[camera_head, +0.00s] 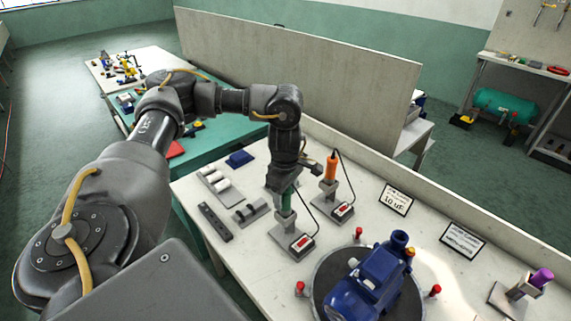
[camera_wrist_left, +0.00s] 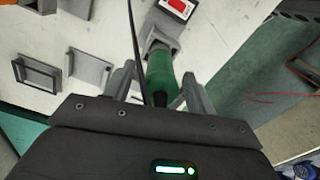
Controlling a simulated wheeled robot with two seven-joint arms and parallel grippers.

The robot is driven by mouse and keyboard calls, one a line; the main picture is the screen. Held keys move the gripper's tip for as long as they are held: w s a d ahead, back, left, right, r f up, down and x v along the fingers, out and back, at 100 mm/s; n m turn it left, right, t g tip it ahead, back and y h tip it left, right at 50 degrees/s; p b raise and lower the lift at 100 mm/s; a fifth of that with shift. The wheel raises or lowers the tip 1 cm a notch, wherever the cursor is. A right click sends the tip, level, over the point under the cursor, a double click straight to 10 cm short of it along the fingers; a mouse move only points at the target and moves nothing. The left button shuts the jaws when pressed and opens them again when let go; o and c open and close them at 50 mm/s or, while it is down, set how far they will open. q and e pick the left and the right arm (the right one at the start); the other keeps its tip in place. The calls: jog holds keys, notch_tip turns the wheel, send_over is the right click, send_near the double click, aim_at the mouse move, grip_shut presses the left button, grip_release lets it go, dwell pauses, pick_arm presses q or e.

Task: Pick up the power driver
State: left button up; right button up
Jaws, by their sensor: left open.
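A green-bodied tool, which looks like the power driver (camera_head: 287,203), stands upright in a grey stand (camera_head: 291,245) with a small red-and-white panel on its base. My left gripper (camera_head: 284,186) is directly above it, pointing down and hiding its top. In the left wrist view the green body (camera_wrist_left: 161,72) lies between the two fingers of the open left gripper (camera_wrist_left: 158,88). A dark cable runs past it there. I cannot tell whether either finger touches it. The right gripper is not in view.
An orange tool (camera_head: 331,168) with a cable stands in a similar stand just right of my left gripper. A blue pump (camera_head: 367,285) sits on a round dark plate in front. A purple-topped item (camera_head: 541,278) stands at far right. Grey holders (camera_head: 250,211) lie to the left.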

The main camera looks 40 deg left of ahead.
pick_arm(q)
notch_tip(320, 180, down, 2)
jog(key=shift+f, duration=0.1)
jog(key=shift+c, duration=0.4)
jog(key=c, duration=1)
jog(key=shift+c, duration=0.2)
